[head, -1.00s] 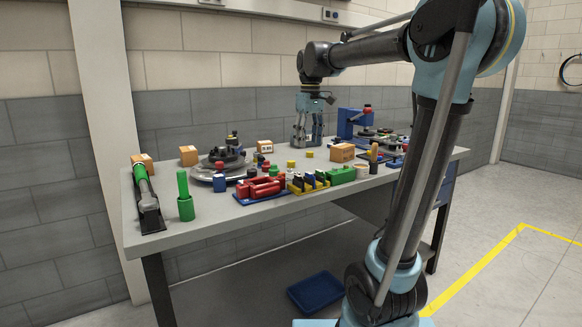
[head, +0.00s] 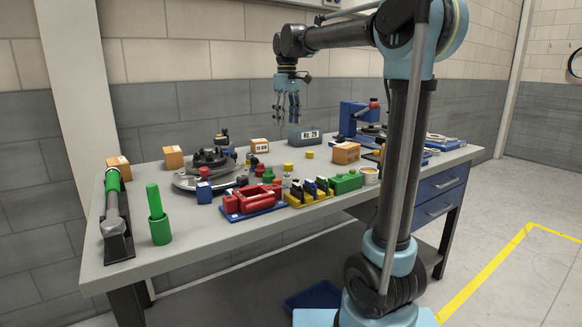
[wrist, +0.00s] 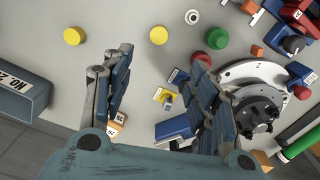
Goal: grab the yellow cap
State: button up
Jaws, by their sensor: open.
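Two round yellow caps lie on the table: one (head: 309,155) toward the middle and one (head: 288,167) nearer the front. Two yellow discs also show in the wrist view, one (wrist: 74,36) at upper left and one (wrist: 159,35) at upper centre. I cannot tell which of them the task means. My gripper (head: 287,118) points down above the back of the table, apart from both caps. In the wrist view its fingers (wrist: 160,60) are spread with nothing held between them; the upper-centre disc appears just beyond the fingertips.
A grey labelled bin (head: 294,139) stands at the back beside my gripper. A round metal fixture (head: 205,172) and small boxes are to the left. A red vise-like part (head: 256,198), a yellow rack (head: 309,194) and a green block (head: 346,182) line the front edge.

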send_over(289, 164)
jog(key=f, duration=1)
jog(key=shift+w+f, duration=0.2)
jog(key=shift+f, duration=0.2)
jog(key=shift+s+f, duration=0.15)
jog(key=shift+f, duration=2.9)
jog(key=c, duration=0.8)
